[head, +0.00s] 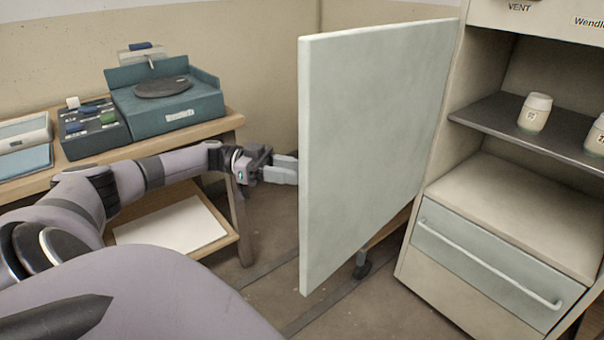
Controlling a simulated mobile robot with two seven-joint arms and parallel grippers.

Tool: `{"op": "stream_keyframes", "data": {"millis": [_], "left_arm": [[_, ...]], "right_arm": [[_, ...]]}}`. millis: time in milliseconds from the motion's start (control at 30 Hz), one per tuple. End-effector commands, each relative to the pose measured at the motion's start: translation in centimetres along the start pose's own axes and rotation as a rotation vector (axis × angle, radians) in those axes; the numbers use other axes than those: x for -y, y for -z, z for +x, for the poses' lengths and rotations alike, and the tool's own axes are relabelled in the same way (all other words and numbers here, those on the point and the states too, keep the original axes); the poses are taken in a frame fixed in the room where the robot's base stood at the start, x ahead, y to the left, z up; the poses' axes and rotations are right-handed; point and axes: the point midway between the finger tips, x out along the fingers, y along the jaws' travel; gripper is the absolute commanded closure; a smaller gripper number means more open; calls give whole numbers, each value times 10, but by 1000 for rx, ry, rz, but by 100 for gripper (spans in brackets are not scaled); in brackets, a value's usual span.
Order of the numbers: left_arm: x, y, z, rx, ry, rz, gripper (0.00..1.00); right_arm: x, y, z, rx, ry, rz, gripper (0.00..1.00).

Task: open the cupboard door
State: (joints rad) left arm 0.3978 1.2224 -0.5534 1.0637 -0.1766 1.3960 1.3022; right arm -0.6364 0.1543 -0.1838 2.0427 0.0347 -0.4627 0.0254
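The cupboard door (375,150) is a large pale grey-green panel. It stands swung out from the left side of the cupboard (480,190), and the cupboard's front is uncovered. My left gripper (287,172) is at the far left side of the door, beside its outer edge. The door's edge hides the fingertips, so I cannot tell whether they touch the door or how far apart they are. My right gripper is out of view.
White jars (535,113) stand on the cupboard's dark shelf (500,112); a drawer (490,265) with a bar handle is below. A wooden bench (215,128) on the left bears a teal device (165,95) and a button box (93,127). Floor is free between bench and door.

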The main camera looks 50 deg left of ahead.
Motion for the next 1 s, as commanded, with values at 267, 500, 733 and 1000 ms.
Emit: {"op": "stream_keyframes", "data": {"millis": [267,500,733,1000], "left_arm": [[1,0,-36,-1,2,2,62],[0,1,-40,-2,0,2,62],[0,1,-40,-2,0,2,62],[0,1,-40,-2,0,2,62]], "right_arm": [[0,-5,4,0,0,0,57],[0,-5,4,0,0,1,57],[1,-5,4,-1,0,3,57],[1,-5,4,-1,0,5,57]]}}
